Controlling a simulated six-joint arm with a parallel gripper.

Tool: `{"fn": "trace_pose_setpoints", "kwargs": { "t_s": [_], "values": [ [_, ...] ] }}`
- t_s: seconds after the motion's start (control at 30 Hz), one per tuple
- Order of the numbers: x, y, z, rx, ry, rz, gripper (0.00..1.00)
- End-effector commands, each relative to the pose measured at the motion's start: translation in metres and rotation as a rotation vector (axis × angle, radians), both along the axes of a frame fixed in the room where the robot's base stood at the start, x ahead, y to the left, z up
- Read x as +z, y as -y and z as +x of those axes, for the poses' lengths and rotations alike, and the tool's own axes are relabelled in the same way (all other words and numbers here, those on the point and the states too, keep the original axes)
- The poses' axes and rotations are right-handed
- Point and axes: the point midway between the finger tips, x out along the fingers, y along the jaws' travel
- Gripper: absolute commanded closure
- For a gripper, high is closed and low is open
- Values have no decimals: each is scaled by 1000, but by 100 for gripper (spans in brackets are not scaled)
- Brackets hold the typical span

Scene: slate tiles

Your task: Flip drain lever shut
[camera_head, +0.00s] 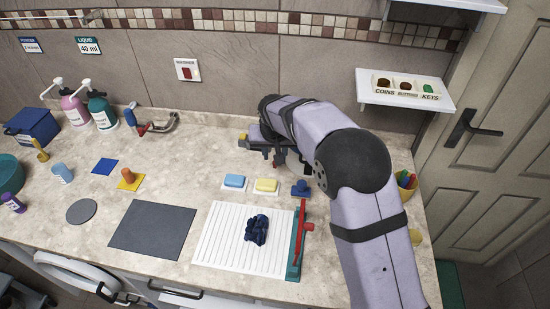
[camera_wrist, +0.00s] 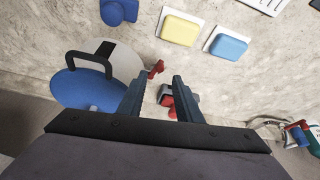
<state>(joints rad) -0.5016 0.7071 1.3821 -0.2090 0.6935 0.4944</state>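My gripper (camera_wrist: 160,82) is open, its two dark fingers apart with nothing held between them. In the wrist view a small red lever-like piece (camera_wrist: 156,69) shows just beyond the left fingertip. A small grey and red fitting (camera_wrist: 166,98) shows in the gap between the fingers, below them on the counter. Whether these two are one drain lever, I cannot tell. In the head view my gripper (camera_head: 272,146) is over the back of the counter, and my arm hides much of that area. A red handle (camera_head: 307,227) also stands on a teal strip beside the white ribbed board (camera_head: 225,240).
A blue round object with a black handle (camera_wrist: 84,86) is close on the left in the wrist view. Blue (camera_head: 235,181) and yellow (camera_head: 266,185) sponges and a blue knobbed piece (camera_head: 300,188) are near. Counter between tap and gripper is clear.

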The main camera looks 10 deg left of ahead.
Motion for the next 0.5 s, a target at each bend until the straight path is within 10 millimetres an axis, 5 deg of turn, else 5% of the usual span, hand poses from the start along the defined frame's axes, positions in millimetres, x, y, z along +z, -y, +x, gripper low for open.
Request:
{"fn": "trace_pose_setpoints", "kwargs": {
  "t_s": [0.5],
  "values": [
    [-48,-3,20,1,0,-1,68]
  ]
}}
